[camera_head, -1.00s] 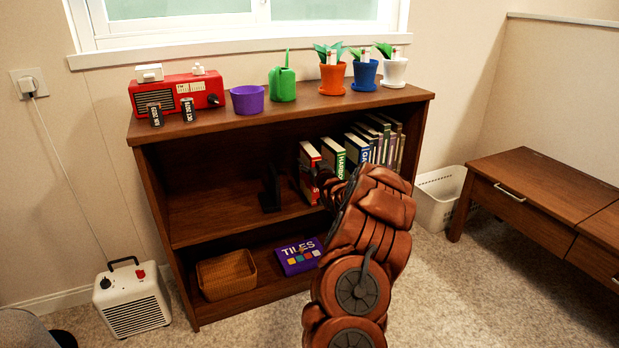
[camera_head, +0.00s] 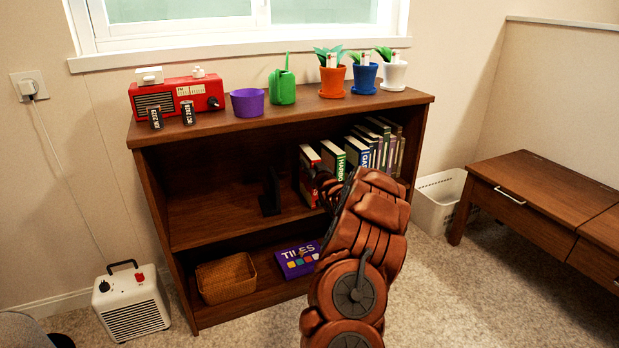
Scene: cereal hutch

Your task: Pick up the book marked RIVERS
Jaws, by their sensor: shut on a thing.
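A book with a red and white spine (camera_head: 310,155) stands at the left end of the row on the upper shelf of the brown bookcase (camera_head: 160,215). Its lettering is too small or covered to read, so I cannot confirm that it says RIVERS. My gripper (camera_head: 323,181) is at the front of this book, dark and small in view, and shut on it. My arm hides part of the gripper and the lower spines. To the right stand a green book marked HARBO (camera_head: 333,158), a blue one (camera_head: 357,153) and several others.
A black bookend (camera_head: 270,192) stands left of the red book, with bare shelf further left. The lower shelf holds a basket (camera_head: 226,278) and a purple TILES box (camera_head: 296,262). The top holds a red radio (camera_head: 178,94) and pots. A heater (camera_head: 132,302) stands on the floor.

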